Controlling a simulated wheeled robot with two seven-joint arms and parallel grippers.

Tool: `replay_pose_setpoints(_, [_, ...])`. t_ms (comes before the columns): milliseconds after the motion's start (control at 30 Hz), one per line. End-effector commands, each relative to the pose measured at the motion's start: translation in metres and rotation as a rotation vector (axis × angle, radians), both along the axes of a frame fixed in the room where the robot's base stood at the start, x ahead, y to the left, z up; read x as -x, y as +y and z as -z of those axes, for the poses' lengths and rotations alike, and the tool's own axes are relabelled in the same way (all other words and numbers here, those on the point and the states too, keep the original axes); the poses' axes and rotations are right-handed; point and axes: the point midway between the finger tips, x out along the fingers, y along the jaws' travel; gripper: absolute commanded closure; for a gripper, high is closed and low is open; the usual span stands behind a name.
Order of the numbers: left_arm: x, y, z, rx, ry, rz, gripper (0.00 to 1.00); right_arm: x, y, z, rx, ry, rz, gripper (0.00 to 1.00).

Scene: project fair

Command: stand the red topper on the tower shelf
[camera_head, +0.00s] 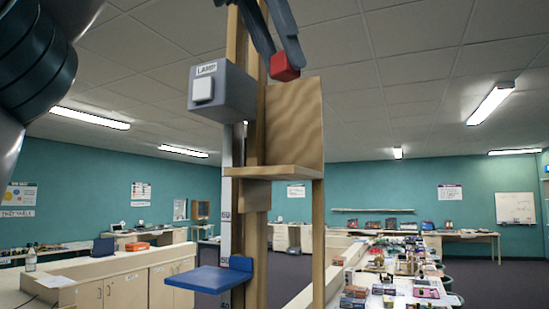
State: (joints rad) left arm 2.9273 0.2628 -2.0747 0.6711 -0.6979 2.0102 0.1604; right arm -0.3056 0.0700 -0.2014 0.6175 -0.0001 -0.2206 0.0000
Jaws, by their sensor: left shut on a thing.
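The red topper (284,67) is a small red block held between the fingertips of my left gripper (279,52), which comes down from the top edge. The gripper is shut on it. The tower shelf (272,172) is a wooden ledge with an upright wooden back panel (295,122), on a tall wooden post. The topper is in the air above the shelf, near the panel's top edge in the picture; I cannot tell the depth gap between them. The shelf's top looks bare. My right gripper is not in view.
A grey box (221,92) labelled LAMP with a white button is on the post, left of the shelf. A blue ledge (209,278) is lower on the post. A table (410,288) crowded with small items stands at the right. Counters line the back.

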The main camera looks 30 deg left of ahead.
Motion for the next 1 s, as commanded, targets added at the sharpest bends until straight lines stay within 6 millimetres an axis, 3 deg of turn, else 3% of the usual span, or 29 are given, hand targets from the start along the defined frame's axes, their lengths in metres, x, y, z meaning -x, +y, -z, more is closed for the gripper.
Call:
replay_pose_setpoints(267, [-0.018, 0.012, 0.014, 0.003, 0.003, 0.003, 0.97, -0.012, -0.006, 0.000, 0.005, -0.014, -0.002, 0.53])
replay_pose_setpoints(733, [-0.084, 0.054, 0.060, 0.003, 0.002, 0.001, 0.97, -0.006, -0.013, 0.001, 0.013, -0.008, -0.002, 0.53])
replay_pose_setpoints(1000, [-0.096, 0.062, 0.068, 0.001, -0.001, 0.001, 0.97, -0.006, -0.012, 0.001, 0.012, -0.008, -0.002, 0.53])
